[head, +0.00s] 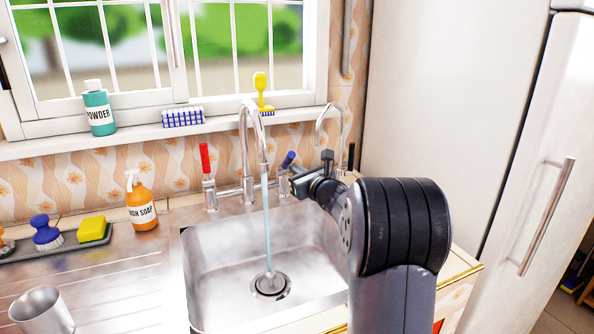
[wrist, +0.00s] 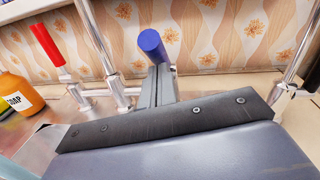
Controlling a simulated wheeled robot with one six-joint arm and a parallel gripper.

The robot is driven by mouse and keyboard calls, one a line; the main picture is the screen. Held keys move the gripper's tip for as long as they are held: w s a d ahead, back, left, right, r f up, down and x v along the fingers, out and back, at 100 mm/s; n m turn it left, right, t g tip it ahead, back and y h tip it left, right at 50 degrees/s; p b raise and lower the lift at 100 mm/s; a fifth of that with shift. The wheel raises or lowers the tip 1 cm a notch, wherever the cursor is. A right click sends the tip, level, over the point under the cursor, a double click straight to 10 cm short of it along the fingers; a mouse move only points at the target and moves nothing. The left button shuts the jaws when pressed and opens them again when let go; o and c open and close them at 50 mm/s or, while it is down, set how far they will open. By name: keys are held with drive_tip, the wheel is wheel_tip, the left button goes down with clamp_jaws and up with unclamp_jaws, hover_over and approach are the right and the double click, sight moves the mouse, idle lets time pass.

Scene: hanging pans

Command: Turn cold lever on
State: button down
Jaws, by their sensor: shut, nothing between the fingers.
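The blue cold lever (head: 288,159) stands to the right of the tall tap (head: 247,150) and leans to the right in the head view. In the wrist view the blue lever (wrist: 152,45) shows just beyond my fingertips. My gripper (head: 300,182) is shut and empty, close beside the lever's base. The wrist view shows its fingers (wrist: 158,84) together; I cannot tell whether they touch the lever. The red lever (head: 205,160) stands upright left of the tap. A stream of water (head: 267,225) falls from the spout into the sink.
The steel sink (head: 200,275) lies below the tap. A second thin tap (head: 332,112) stands to the right of my gripper. An orange soap bottle (head: 141,203), a yellow sponge (head: 93,229) and a metal cup (head: 42,310) are on the left. The window sill (head: 60,148) runs behind.

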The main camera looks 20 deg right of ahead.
drive_tip(key=shift+r, duration=0.1)
drive_tip(key=r+p, duration=0.1)
drive_tip(key=p, duration=0.2)
drive_tip(key=g+p, duration=0.1)
drive_tip(key=p, duration=0.2)
drive_tip(key=shift+w+r, duration=0.35)
drive_tip(key=shift+w, duration=0.05)
drive_tip(key=shift+w+r, duration=0.3)
drive_tip(key=shift+f, duration=0.1)
